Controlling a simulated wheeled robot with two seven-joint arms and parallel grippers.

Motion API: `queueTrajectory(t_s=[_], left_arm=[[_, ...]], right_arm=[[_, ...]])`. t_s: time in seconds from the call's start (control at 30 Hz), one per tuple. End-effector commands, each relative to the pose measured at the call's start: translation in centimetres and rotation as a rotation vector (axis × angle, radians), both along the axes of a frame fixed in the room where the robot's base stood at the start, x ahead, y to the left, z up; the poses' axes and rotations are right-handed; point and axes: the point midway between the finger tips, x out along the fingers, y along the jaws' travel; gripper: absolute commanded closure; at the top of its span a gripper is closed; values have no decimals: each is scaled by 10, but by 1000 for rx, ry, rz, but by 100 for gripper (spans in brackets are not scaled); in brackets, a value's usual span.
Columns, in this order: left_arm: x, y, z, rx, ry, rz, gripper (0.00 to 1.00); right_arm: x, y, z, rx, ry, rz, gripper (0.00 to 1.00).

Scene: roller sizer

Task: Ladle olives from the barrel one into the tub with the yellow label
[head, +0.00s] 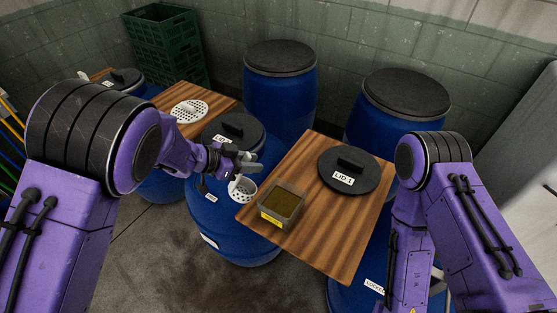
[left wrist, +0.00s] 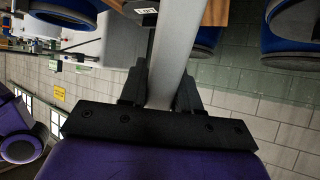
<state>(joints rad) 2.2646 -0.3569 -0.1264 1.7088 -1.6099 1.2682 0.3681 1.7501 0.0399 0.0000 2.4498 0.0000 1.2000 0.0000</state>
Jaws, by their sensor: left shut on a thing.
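My left gripper (head: 240,162) is shut on the grey handle (left wrist: 172,60) of a ladle. The ladle's white perforated cup (head: 243,189) hangs just left of the wooden board, above the middle blue barrel. I cannot see into the cup. The tub with the yellow label (head: 271,218) stands on the board, right of and below the cup, with brownish-green contents. A black lid marked LID 1 (head: 365,183) lies farther back on the board. I cannot make out which barrel is barrel one. My right arm is at the right; its gripper is not visible.
The wooden board (head: 330,250) has bare room at its front. The middle blue barrel (head: 231,235) has a black lid (head: 221,127) on top. Two closed blue barrels (head: 280,100) (head: 405,97) stand behind. A white perforated disc (head: 189,110) lies on another board. Green crates (head: 166,48) stand at the back left.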

Motion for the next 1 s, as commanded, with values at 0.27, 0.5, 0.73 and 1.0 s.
queueTrajectory(t_s=[0.27, 0.5, 0.73, 1.0], left_arm=[[-27, -73, 32, -169, -65, -47, 99], [-30, -71, 32, -237, -90, -48, 99], [-34, -59, 38, -354, -134, -47, 99], [-39, -49, 47, -468, -178, -49, 99]], right_arm=[[0, 0, 0, 0, 0, 0, 57], [0, 0, -20, 0, 0, 0, 57], [0, 0, -49, 0, 0, 0, 57], [0, 0, -74, 0, 0, 0, 57]])
